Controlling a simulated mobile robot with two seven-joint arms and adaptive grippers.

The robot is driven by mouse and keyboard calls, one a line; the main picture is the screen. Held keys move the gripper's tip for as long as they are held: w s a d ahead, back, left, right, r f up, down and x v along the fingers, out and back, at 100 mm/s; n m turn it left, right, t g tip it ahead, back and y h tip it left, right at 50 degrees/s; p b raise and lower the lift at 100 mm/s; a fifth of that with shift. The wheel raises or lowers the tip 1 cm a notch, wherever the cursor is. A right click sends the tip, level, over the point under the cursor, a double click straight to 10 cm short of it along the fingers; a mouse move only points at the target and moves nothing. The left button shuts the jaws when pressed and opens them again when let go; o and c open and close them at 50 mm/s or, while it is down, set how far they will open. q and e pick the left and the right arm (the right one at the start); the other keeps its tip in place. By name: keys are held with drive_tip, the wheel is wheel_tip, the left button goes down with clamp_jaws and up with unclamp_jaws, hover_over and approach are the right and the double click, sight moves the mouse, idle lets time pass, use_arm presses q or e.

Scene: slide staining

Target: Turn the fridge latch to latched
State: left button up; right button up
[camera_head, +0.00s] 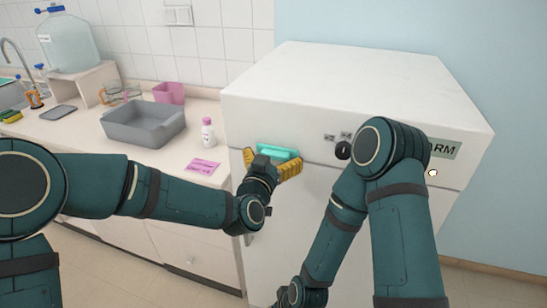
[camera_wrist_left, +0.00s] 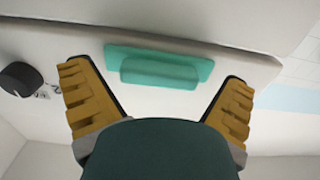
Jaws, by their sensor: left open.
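The white fridge (camera_head: 350,85) has a black round knob (camera_head: 342,150) on its upper front, with small labels beside it; I take this knob for the latch. It also shows at the left edge of the wrist view (camera_wrist_left: 20,79). A teal handle (camera_head: 279,151) is on the front, left of the knob. My left gripper (camera_head: 272,164) is open and empty at this handle. In the wrist view the teal handle (camera_wrist_left: 160,70) lies between and beyond the spread yellow fingers; I cannot tell whether they touch it. My right gripper is out of view below; my right arm passes just right of the knob.
Left of the fridge is a counter with a grey tub (camera_head: 145,123), a pink container (camera_head: 169,93), a white bottle (camera_head: 208,132) and a pink note (camera_head: 203,167). A large water jug (camera_head: 68,42) stands at the back left. A dark-lettered sign (camera_head: 445,149) is on the fridge's right front.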

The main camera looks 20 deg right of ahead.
use_arm(q)
drive_tip(key=shift+c, duration=0.3)
drive_tip(key=c, duration=1)
